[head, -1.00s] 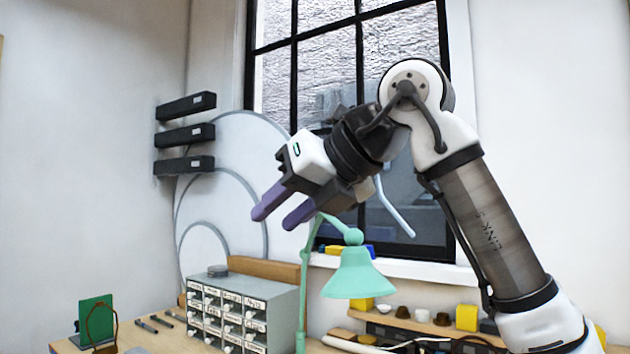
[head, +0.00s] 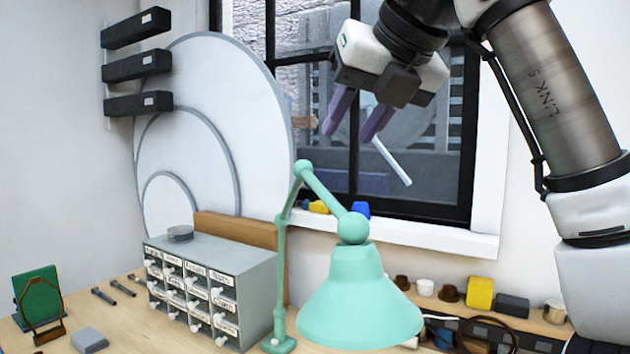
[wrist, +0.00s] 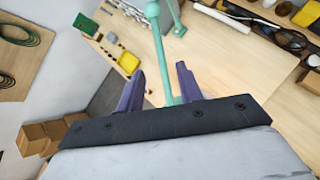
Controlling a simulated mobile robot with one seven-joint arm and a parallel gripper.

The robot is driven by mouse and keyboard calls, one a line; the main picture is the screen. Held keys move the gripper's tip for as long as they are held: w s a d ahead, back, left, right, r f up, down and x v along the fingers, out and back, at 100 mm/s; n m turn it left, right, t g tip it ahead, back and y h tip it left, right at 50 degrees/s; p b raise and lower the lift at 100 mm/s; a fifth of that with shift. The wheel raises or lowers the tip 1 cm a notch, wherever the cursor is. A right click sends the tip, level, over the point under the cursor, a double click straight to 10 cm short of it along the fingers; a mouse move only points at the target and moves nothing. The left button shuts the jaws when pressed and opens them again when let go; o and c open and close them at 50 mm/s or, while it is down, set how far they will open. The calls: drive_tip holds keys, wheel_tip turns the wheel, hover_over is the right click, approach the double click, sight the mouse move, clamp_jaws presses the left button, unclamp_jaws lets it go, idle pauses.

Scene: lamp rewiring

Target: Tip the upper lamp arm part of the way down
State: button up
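The mint-green lamp stands on the bench. Its foot (head: 280,344) and slim lower post (head: 281,255) rise to an elbow. The upper lamp arm (head: 326,198) slopes down to the right to a round joint above the wide shade (head: 360,302). My gripper (head: 348,134) is above the elbow in the head view, purple fingers apart and empty, not visibly touching the lamp. In the wrist view my gripper (wrist: 158,82) also shows its fingers spread. A green lamp rod (wrist: 161,50) appears between them there; its depth relative to the fingertips is unclear.
A grey drawer cabinet (head: 212,293) stands close left of the lamp. A window (head: 420,190) and its sill (head: 420,238) are behind. A shelf with small yellow and dark items (head: 480,293) lies to the right. Black wall boxes (head: 137,64) hang at upper left.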

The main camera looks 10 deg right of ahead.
sight(315, 185)
drive_tip(key=x, duration=1.3)
drive_tip(key=shift+a+f, duration=0.1)
drive_tip(key=shift+a, duration=0.05)
clamp_jaws()
